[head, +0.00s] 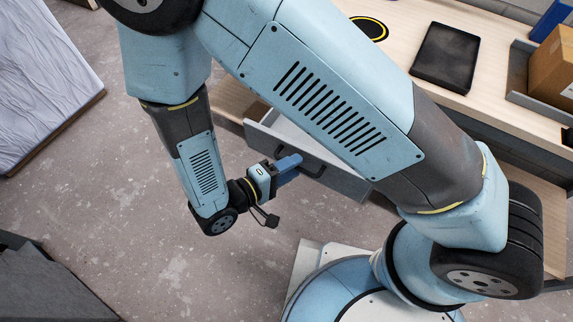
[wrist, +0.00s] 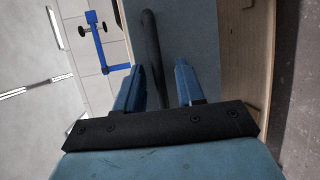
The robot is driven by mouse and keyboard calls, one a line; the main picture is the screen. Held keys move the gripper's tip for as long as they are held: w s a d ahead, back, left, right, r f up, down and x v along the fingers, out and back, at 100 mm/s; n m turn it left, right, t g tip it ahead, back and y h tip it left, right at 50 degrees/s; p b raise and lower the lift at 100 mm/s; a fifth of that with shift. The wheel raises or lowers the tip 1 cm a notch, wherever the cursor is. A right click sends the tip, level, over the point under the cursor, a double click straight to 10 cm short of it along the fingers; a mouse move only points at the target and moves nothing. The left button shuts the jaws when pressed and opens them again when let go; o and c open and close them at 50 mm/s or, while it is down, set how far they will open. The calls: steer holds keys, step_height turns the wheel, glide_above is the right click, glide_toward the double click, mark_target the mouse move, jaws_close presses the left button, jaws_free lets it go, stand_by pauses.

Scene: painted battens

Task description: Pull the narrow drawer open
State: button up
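A grey drawer (head: 347,184) sticks out from under the workbench in the head view, with part of its pale inside showing. My arm hides much of it, and I cannot compare its width with others. Its dark bar handle (head: 313,172) is on the front panel. My gripper (head: 297,161) is at this handle. In the wrist view, the blue fingers of my gripper (wrist: 163,85) stand apart, one on each side of the dark handle (wrist: 151,45). A gap shows between the handle and the right finger. The blue-grey drawer front (wrist: 190,32) lies beyond.
The wooden workbench (head: 405,22) carries a black tray (head: 446,57) and a cardboard box (head: 553,66) in a grey holder. A covered pallet (head: 45,80) is at the left and a dark grey object (head: 45,285) at lower left. Concrete floor (head: 150,230) between them is clear.

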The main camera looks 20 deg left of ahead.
steer(key=v, duration=1.4)
steer(key=shift+w, duration=0.1)
steer(key=w+d+r+m+g+y, duration=0.1)
steer(key=w+d+r+m+g, duration=0.2)
steer(key=w+d+r+g, duration=0.45)
steer(key=w+d+r+m+g+y, duration=0.1)
steer(key=w+d+r+m+g, duration=0.3)
steer(key=w+d+r, duration=0.65)
steer(key=d+r+m+t+y, duration=0.2)
steer(key=d+r+y, duration=0.2)
steer(key=d+r, duration=0.4)
steer(key=d+r+m+t+y, duration=0.2)
steer(key=d+r, duration=0.7)
steer(key=d, duration=0.6)
steer(key=shift+w+t+y, duration=0.3)
steer(key=shift+t+y, duration=0.05)
steer(key=shift+y, duration=0.55)
